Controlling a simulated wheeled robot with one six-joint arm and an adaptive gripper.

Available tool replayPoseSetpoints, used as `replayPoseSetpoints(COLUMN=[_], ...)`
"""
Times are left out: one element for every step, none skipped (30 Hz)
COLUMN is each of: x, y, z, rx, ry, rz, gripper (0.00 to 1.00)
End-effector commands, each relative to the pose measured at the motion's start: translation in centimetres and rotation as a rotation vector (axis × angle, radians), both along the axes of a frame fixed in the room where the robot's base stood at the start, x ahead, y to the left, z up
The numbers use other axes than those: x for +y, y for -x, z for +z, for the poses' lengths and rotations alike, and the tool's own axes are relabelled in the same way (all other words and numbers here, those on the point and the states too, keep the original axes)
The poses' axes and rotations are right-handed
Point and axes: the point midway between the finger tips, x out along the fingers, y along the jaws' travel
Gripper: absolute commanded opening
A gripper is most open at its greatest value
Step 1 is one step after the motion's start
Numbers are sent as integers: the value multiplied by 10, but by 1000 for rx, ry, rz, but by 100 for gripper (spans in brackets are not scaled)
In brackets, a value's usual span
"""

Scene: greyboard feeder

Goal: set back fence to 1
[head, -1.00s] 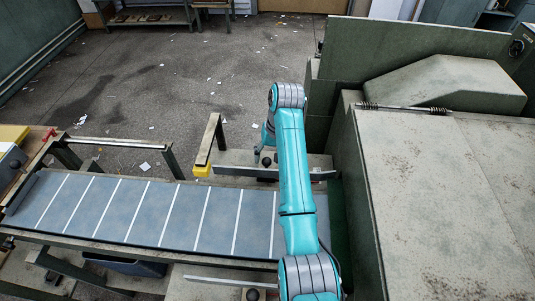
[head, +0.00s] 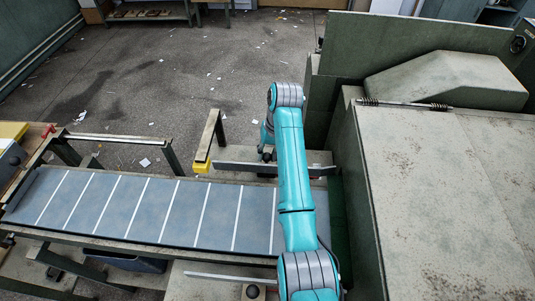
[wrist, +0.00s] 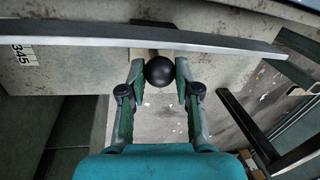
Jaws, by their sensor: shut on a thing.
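The back fence (head: 235,166) is a long grey metal bar across the far side of the blue belt in the head view. It also spans the upper part of the wrist view (wrist: 90,35). Its round black knob (wrist: 159,71) sits on a short stem behind the bar. My gripper (wrist: 160,78) is shut on this knob, one finger on each side. A white scale (wrist: 23,54) with the digits 3, 4 and 5 lies beside the bar at the left of the wrist view. Any other digits are hidden. In the head view my arm covers part of the bar.
A second bar (head: 225,278) with a black knob (head: 252,292) lies at the near side of the belt (head: 170,212). A large grey-green machine (head: 430,190) stands close on the right. A post with a yellow foot (head: 202,167) stands left of the back fence.

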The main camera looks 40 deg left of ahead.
Motion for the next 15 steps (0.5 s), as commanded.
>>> replayPoseSetpoints(x=[2,3,3,3,3,3,3,3,3,3,3,3,3,3,3], y=[-3,-4,-5,-6,-6,-6,-6,-6,-6,-6,-6,-6,-6,-6,-6], z=[1,0,0,0,0,0,0,0,0,0,0,0,0,0,0], rx=[0,1,1,1,1,0,0,0,0,0,0,0,0,0,0], ry=[0,1,1,1,1,0,0,0,0,0,0,0,0,0,0], rz=[0,0,0,0,0,1,0,0,0,0,0,0,0,0,0], gripper=[0,0,0,0,0,0,0,0,0,0,37,47,54,57,57])
